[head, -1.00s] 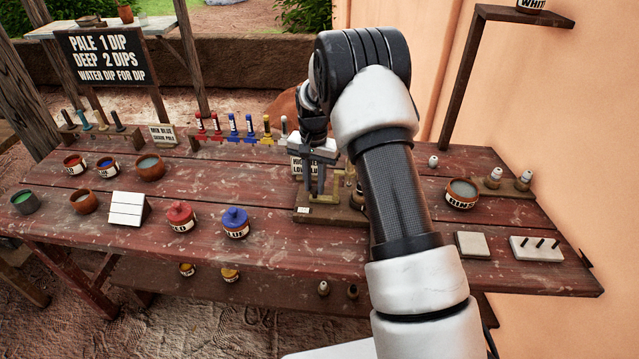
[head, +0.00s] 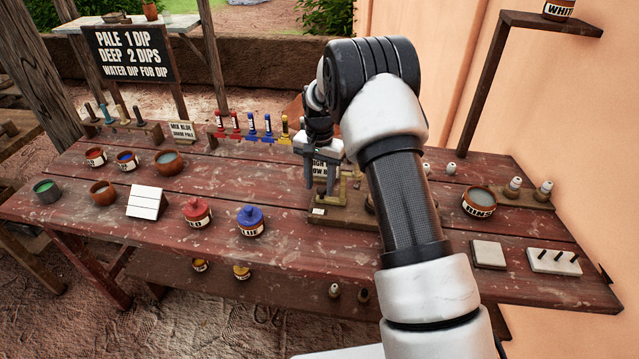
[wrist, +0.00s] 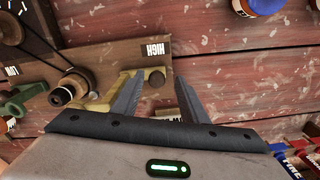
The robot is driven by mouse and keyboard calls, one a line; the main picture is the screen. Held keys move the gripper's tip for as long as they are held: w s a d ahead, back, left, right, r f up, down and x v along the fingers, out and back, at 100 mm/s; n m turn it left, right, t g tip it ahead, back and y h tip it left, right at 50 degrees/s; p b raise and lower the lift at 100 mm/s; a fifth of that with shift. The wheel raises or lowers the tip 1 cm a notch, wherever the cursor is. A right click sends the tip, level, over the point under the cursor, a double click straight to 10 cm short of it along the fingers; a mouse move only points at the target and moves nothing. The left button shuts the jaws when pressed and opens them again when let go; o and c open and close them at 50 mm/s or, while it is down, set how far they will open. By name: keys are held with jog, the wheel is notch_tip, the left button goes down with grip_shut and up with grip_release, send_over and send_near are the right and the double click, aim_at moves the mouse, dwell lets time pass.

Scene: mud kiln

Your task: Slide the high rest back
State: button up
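A brown wooden base (head: 345,215) stands on the table under my gripper. It also shows in the wrist view (wrist: 120,58), with a white label (wrist: 156,49) reading HIGH near its corner. A yellowish piece (wrist: 97,104) and a small round brown knob (wrist: 157,77) sit by that label. I cannot tell for sure which part is the high rest. My gripper (head: 320,188) points down over the base. In the wrist view my gripper (wrist: 158,80) is open, its fingers on either side of the knob, with no contact visible. My fingers and palm hide part of the fixture.
A round drum (wrist: 68,92) and a green part (wrist: 28,98) lie beside the yellowish piece. The blue-lidded pot (head: 250,221) and red-lidded pot (head: 197,212) stand left of the base. Several coloured tools (head: 252,125) stand behind. A bowl (head: 478,201) is at right.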

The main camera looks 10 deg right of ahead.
notch_tip(320, 180, up, 17)
jog(key=shift+r+p, duration=0.15)
jog(key=shift+p, duration=0.2)
